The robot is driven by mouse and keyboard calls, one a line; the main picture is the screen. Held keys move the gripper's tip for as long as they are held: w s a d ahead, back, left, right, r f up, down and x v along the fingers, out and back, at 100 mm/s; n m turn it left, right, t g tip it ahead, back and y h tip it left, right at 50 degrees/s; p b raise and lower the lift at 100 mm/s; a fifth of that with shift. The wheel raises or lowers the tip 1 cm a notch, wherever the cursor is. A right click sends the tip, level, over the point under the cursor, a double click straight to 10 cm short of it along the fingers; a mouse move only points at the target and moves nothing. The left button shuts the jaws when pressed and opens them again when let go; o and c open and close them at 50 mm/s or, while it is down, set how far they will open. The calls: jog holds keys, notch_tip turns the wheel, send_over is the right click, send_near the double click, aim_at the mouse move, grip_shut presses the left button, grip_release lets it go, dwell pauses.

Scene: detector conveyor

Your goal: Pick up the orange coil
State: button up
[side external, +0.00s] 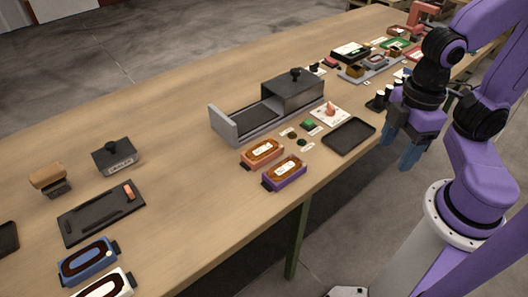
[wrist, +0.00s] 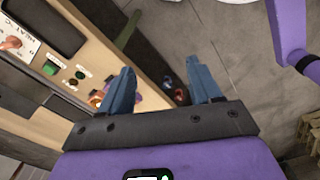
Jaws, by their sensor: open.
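The orange coil (side external: 262,152) is a small block with an orange-pink case, a brown winding and a white label. It lies on the table in front of the grey conveyor, beside a purple coil (side external: 284,172). In the wrist view the orange coil (wrist: 97,98) shows only in part at the left finger, which hides some of it. My gripper (side external: 400,161) has blue fingers and hangs past the table's front edge, to the right of the coils and apart from them. In the wrist view my gripper (wrist: 163,86) is open, with nothing between its fingers.
A black tray (side external: 349,136) lies between the coils and my gripper. The grey conveyor (side external: 238,120) with its dark box (side external: 292,95) stands behind. A blue coil (side external: 88,262) and a white coil (side external: 104,286) lie at the near left. Bare table lies left of the conveyor.

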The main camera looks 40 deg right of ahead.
jog(key=o, duration=0.4)
jog(key=m, duration=0.1)
jog(key=m+y, duration=1.3)
jog(key=m, duration=1.7)
send_near(269, 146)
jog(key=x, duration=1)
jog(key=shift+a, duration=0.15)
